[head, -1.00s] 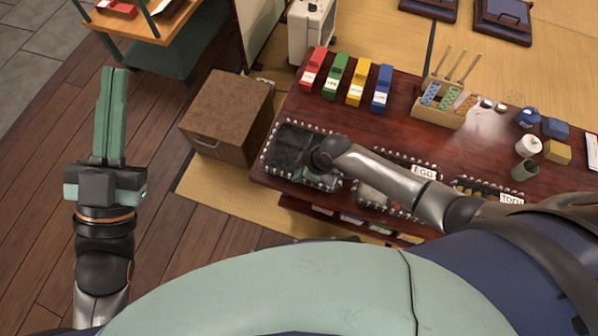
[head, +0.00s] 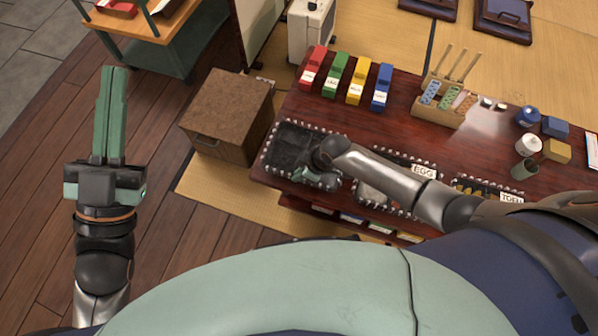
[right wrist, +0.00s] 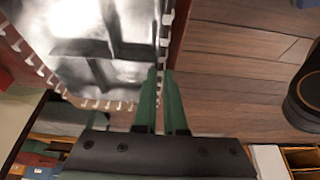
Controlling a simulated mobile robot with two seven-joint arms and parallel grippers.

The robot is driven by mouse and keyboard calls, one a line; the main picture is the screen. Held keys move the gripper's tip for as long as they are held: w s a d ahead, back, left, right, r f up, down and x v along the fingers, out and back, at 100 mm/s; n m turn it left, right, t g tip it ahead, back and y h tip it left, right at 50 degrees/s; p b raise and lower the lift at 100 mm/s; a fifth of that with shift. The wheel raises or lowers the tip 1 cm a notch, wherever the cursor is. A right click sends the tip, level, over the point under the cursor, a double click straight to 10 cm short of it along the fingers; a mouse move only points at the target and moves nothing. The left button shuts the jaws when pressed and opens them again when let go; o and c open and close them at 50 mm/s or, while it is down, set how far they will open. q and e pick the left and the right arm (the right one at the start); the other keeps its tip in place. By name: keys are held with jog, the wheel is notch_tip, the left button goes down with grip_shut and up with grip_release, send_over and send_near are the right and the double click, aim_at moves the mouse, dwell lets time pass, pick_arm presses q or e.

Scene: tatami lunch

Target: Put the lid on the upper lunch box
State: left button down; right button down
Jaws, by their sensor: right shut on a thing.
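My left gripper (head: 113,112) is in the air over the wooden floor at the left, its green fingers together and nothing seen in them. My right gripper (head: 318,176) is at the near right side of a dark divided box (head: 291,140) inside a white-studded border on the red-brown table. In the right wrist view its green fingers (right wrist: 160,75) are closed at the edge of a glossy panel (right wrist: 85,25), which looks like the lid. Dark crossing dividers show in or through it. My arm hides part of the box; I cannot tell whether the panel rests on it.
Other studded trays carry EGG (head: 424,171) and TOFU (head: 511,198) labels to the right. Red, green, yellow and blue boxes (head: 337,74) stand behind. A wooden holder (head: 441,108) is at the back. A brown cabinet (head: 226,112) stands left of the table.

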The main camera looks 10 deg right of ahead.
jog(key=shift+c, duration=1.8)
grip_release()
